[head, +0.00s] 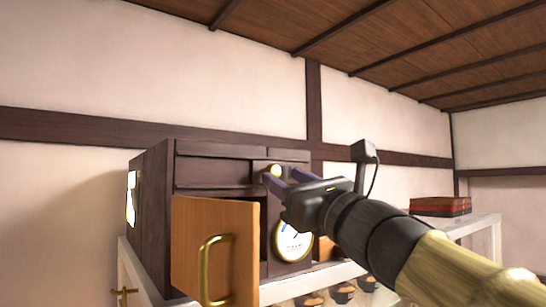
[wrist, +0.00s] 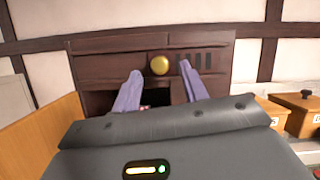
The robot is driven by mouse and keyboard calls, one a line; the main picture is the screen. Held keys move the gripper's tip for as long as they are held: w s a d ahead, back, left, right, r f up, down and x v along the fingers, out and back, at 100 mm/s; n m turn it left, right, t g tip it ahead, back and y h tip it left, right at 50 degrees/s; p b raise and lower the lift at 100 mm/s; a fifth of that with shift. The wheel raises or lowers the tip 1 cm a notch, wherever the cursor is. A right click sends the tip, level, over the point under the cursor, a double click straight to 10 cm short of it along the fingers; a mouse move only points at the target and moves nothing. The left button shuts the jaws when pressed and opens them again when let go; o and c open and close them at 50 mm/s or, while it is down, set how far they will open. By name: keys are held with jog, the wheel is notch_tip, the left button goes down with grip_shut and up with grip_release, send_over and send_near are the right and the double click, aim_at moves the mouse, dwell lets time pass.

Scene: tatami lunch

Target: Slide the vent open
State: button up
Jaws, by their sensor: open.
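The dark wooden cabinet (head: 153,215) stands on a white shelf in the head view. Its vent panel carries a round brass knob (head: 276,170), which also shows in the wrist view (wrist: 160,65). Several dark vent slots (wrist: 201,62) show right of the knob in the wrist view. My gripper (head: 284,181) is in front of the cabinet's upper part, its two purple fingers apart and pointing at the panel. In the wrist view my gripper (wrist: 162,80) has the knob centred just beyond and between its fingertips. I cannot tell whether a finger touches it.
An orange wooden door (head: 190,245) with a brass handle stands open at the cabinet's front left. A round dial (head: 293,241) is below my gripper. Wooden boxes (wrist: 305,112) are at right in the wrist view. A red box (head: 440,206) lies on the white shelf (head: 470,222).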

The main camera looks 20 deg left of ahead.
aim_at(276, 173)
jog(key=p+x, duration=0.2)
jog(key=x, duration=0.3)
jog(key=shift+d, duration=0.1)
jog(key=shift+s, duration=0.1)
jog(key=shift+c, duration=0.4)
grip_shut()
